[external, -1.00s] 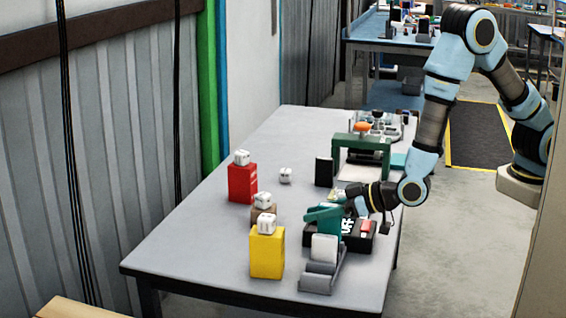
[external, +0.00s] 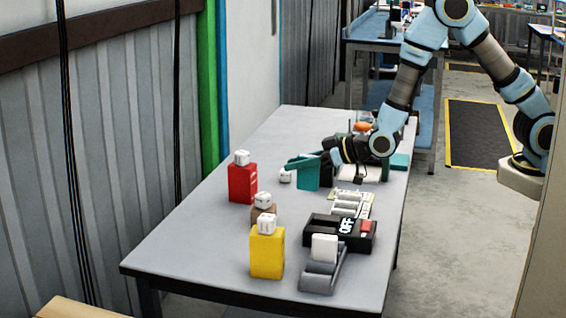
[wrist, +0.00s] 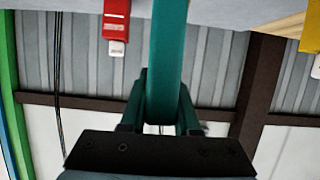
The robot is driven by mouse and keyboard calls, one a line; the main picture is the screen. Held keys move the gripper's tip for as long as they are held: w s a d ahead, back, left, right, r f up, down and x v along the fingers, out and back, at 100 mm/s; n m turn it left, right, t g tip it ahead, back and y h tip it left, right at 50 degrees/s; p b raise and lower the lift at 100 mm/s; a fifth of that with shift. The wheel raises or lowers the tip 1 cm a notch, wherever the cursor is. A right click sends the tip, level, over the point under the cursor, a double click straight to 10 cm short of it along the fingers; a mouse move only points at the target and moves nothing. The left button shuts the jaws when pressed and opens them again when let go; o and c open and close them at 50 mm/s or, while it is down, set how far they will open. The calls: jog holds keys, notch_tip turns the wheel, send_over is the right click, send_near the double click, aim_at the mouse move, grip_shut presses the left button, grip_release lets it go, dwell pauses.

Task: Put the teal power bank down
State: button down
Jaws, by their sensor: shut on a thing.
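The teal power bank (external: 308,177) is an upright slab held at the far middle of the table in the external view. My gripper (external: 306,163) is shut on it, with its teal fingers at the slab's upper part. In the wrist view, the power bank (wrist: 168,50) runs up the middle of the picture between the fingers (wrist: 160,115). I cannot tell whether its lower end touches the tabletop. My wrist hides part of what stands behind it.
A white cube (external: 285,176) is just left of the power bank. Red (external: 243,184) and yellow (external: 267,255) cartons carry white cubes. A black OFF box (external: 322,231) and grey stand (external: 318,283) are in front. The left part of the table (external: 190,235) is clear.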

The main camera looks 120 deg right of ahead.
jog(key=s+d+p, duration=0.2)
jog(key=s+d, duration=0.9)
jog(key=d, duration=0.2)
jog(key=shift+d+f+p, duration=0.1)
jog(key=shift+f+p, duration=1.4)
jog(key=shift+f, duration=3.9)
jog(key=shift+f, duration=0.15)
jog(key=c, duration=0.6)
grip_release()
jog(key=shift+c, duration=0.2)
